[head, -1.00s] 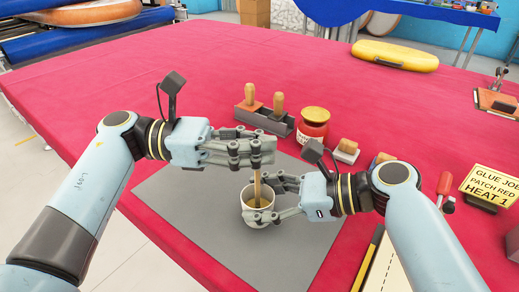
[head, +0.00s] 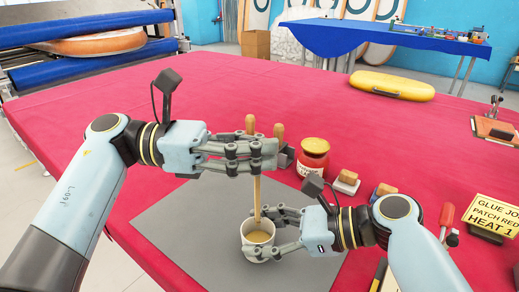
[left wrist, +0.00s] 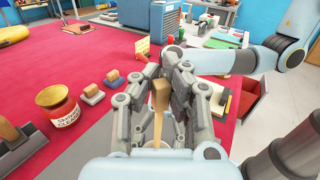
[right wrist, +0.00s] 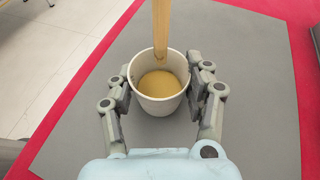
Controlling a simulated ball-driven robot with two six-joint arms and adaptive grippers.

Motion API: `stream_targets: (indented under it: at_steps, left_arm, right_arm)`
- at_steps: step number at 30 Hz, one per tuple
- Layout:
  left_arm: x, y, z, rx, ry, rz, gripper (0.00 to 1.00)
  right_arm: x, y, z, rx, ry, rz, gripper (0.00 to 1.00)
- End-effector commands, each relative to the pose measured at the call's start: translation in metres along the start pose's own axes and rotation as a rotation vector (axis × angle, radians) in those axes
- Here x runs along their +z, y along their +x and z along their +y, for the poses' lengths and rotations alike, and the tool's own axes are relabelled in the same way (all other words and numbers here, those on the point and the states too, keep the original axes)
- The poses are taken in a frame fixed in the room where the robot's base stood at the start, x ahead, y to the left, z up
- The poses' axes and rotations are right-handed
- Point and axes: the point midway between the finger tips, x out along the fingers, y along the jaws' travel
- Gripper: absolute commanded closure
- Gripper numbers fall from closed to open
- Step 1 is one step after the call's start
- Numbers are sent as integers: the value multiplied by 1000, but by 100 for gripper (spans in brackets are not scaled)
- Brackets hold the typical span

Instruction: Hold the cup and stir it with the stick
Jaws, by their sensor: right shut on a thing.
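A white cup (head: 257,240) with tan liquid (right wrist: 160,84) stands upright over the grey mat (head: 185,235). My right gripper (head: 275,232) is shut on the cup, a finger on each side; the right wrist view shows this grip (right wrist: 160,100). My left gripper (head: 268,155) is above the cup, shut around a wooden stick (head: 257,195). In the left wrist view the stick's top (left wrist: 160,92) shows between the fingers. The stick hangs nearly upright, its lower end at the cup's far side near the rim. I cannot tell whether it touches the liquid.
A red jar (head: 313,158) with a tan lid, a grey holder (head: 286,157) with wooden-handled tools, and small brushes (head: 346,182) stand behind. The red table's (head: 120,110) back left is clear.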

Motion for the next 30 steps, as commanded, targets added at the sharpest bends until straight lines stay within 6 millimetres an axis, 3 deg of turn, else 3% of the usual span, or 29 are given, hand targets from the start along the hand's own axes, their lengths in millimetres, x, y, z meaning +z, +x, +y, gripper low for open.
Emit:
stream_targets:
  at_steps: [16,30]
  left_arm:
    - [2,0,0,0,1,0,100]
    - [46,0,-1,0,2,0,100]
  right_arm:
    - [-1,0,0,1,1,2,81]
    - [-1,0,0,1,0,2,81]
